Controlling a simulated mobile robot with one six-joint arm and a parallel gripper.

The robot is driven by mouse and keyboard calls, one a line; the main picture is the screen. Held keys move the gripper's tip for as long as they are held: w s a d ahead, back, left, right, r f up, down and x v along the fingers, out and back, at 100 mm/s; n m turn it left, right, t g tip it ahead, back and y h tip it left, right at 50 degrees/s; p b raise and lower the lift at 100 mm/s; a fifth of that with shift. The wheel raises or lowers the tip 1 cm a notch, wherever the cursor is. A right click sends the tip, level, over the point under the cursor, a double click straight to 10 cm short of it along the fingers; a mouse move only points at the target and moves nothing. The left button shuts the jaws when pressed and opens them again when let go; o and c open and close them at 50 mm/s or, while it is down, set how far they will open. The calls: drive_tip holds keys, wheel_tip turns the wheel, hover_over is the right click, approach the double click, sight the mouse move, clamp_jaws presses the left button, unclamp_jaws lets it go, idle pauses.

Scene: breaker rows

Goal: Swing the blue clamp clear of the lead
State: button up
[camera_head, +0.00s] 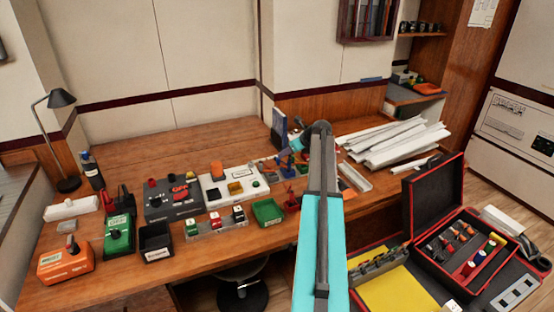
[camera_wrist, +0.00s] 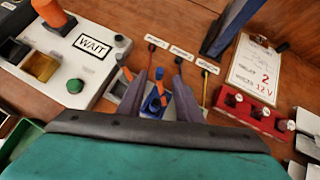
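The blue clamp (camera_wrist: 154,104) shows in the wrist view on a small pale block, with an orange lever on it. My gripper (camera_wrist: 160,78) reaches over the block with its two dark fingers apart, one on each side of the blue clamp. I see no contact, and the fingers hide part of the block. Red, dark and yellow leads run from the block to small white labels (camera_wrist: 181,52). I cannot tell which lead the blue clamp bears on. In the head view my arm hides most of this area.
A white box marked WAIT (camera_wrist: 92,46) stands left of the block. A clipboard (camera_wrist: 253,72) and a red terminal strip (camera_wrist: 240,108) are on the right. A dark blue upright (camera_wrist: 230,26) rises behind. A green tray (camera_head: 268,212) sits near the table's front edge.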

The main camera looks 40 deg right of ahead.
drive_tip(key=p+x, duration=0.1)
drive_tip(key=x, duration=0.7)
drive_tip(key=shift+w+a+f, duration=0.1)
drive_tip(key=shift+w+f, duration=0.1)
drive_tip(key=shift+w, duration=0.05)
